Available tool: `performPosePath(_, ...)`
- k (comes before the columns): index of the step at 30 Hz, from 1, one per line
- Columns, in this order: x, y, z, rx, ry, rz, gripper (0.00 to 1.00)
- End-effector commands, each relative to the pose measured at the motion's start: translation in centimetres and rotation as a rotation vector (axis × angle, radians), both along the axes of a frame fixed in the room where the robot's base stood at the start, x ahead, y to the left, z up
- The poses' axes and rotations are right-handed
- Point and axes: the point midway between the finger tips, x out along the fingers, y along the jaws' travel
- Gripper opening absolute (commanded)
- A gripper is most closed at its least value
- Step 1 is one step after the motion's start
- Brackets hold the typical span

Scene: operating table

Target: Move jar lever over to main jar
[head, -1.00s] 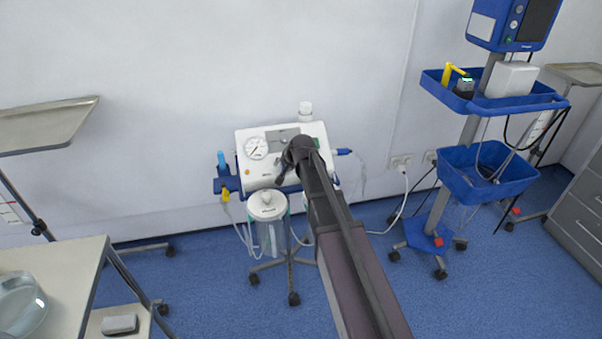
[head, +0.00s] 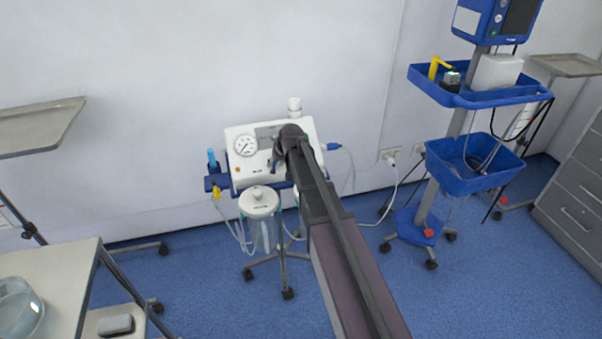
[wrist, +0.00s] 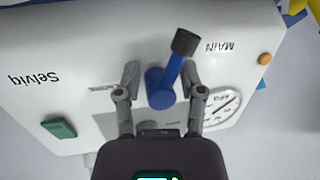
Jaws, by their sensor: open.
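The jar lever (wrist: 171,75) shows in the wrist view as a blue arm with a black tip on a round blue hub. It stands out from the white suction unit's front panel and tilts up and right there, toward the printed word MAIN (wrist: 219,47). My gripper (wrist: 160,72) is open, with one finger on each side of the lever; I cannot tell whether either touches it. In the head view my arm covers the lever and most of the gripper. The suction unit (head: 244,170) stands by the wall, with a lidded clear jar (head: 262,228) below it.
A pressure gauge (wrist: 222,106), an orange button (wrist: 264,59) and a green switch (wrist: 59,128) sit on the panel. A blue equipment cart (head: 468,172) stands at right, and a side table (head: 62,270) at left.

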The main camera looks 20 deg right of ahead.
Motion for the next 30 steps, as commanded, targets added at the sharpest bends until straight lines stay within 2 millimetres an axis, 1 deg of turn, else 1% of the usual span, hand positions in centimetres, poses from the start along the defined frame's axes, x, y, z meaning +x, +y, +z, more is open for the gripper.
performPosePath(21, 0.3, -0.9, 0.3, -0.328, 0.001, 0.456, 0.51)
performPosePath(24, -0.3, -1.0, 1.5, -0.332, 0.001, 0.461, 0.51)
performPosePath(30, -1.0, -1.2, 3.2, -0.33, 0.001, 0.458, 0.51)
